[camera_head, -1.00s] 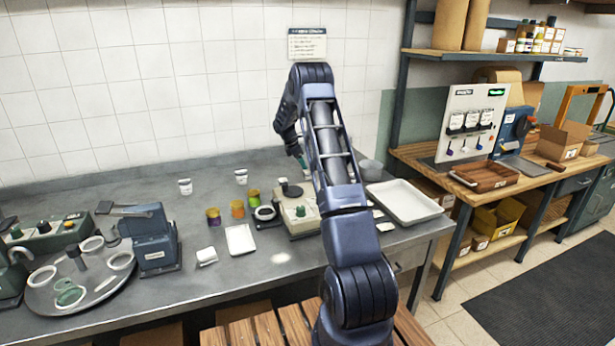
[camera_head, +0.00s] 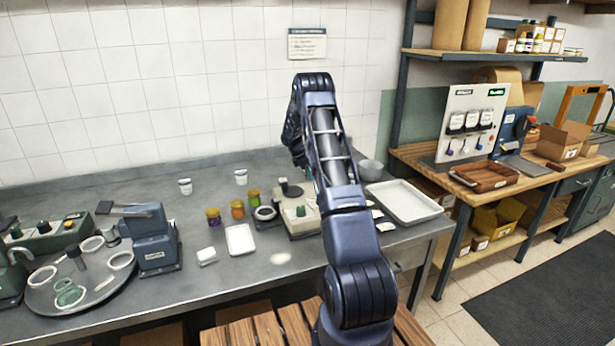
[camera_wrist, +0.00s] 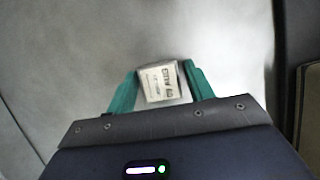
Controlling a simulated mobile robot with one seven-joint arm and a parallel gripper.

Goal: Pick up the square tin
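The square tin (camera_wrist: 160,83) is a small pale box with dark print on its label. In the wrist view it sits between the two green fingers of my gripper (camera_wrist: 161,72), slightly turned. The fingers are apart, one on each side of the tin. The side gaps look very small, and I cannot tell whether either finger touches it. In the head view, my arm hides the gripper and the tin.
On the counter are a beige device (camera_head: 302,218), a white tray (camera_head: 405,202), a grey bowl (camera_head: 371,170), several small jars including an orange one (camera_head: 237,210), and a flat white dish (camera_head: 240,239). Clear counter lies toward the back left.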

